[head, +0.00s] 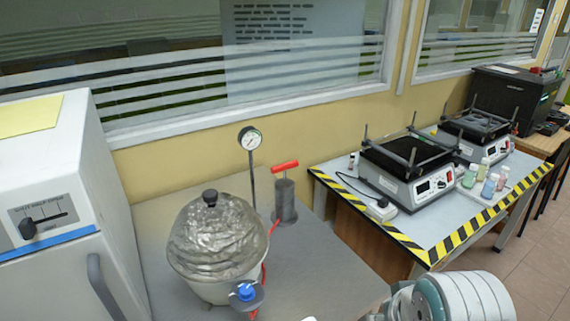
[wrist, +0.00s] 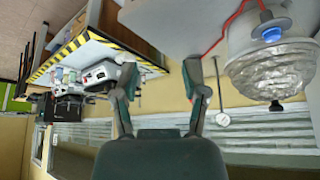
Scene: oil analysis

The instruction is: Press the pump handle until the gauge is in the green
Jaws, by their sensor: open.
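The pump (head: 285,203) is a grey upright cylinder with a red T-shaped handle (head: 285,166) standing above its top, on the grey bench in the head view. The round white gauge (head: 250,138) sits on a thin post just left of the pump; its needle and any green zone are too small to read. The gauge also shows in the upside-down wrist view (wrist: 223,119). My gripper (wrist: 160,72) is open and empty in the wrist view, its two fingers apart. I cannot make out the handle there; nothing is between the fingers.
A foil-covered vessel (head: 217,240) with a black knob and blue valve stands left of the pump, red tubing beside it. A white cabinet (head: 50,200) is at far left. A striped-edge table (head: 420,228) on the right holds shakers and bottles. The front bench is clear.

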